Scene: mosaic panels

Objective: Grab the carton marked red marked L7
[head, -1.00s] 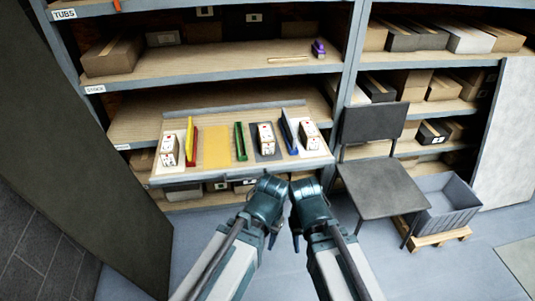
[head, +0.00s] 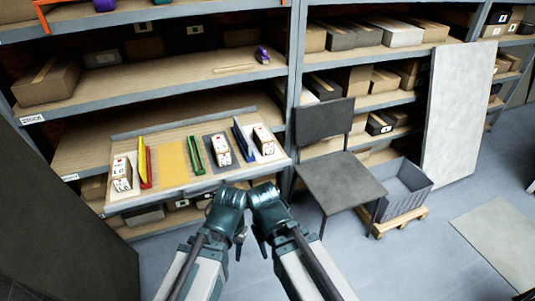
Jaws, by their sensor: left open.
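Three small white cartons with red marks stand on a pull-out shelf tray (head: 200,190). One carton (head: 121,175) is at the left end, one (head: 219,150) right of the middle, and one (head: 263,139) near the right end. Their print is too small to read surely, so I cannot tell which is L7. My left gripper (head: 239,243) is in front of and below the tray, apart from the cartons, open and empty. My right gripper (head: 262,247) is close beside it, with its fingers hard to make out.
Red-yellow, green and blue dividers (head: 195,153) and a yellow mat (head: 172,164) separate the cartons. A dark chair (head: 340,182) stands right of the tray, near a grey crate (head: 405,190) on a pallet. A dark panel (head: 65,225) stands at left.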

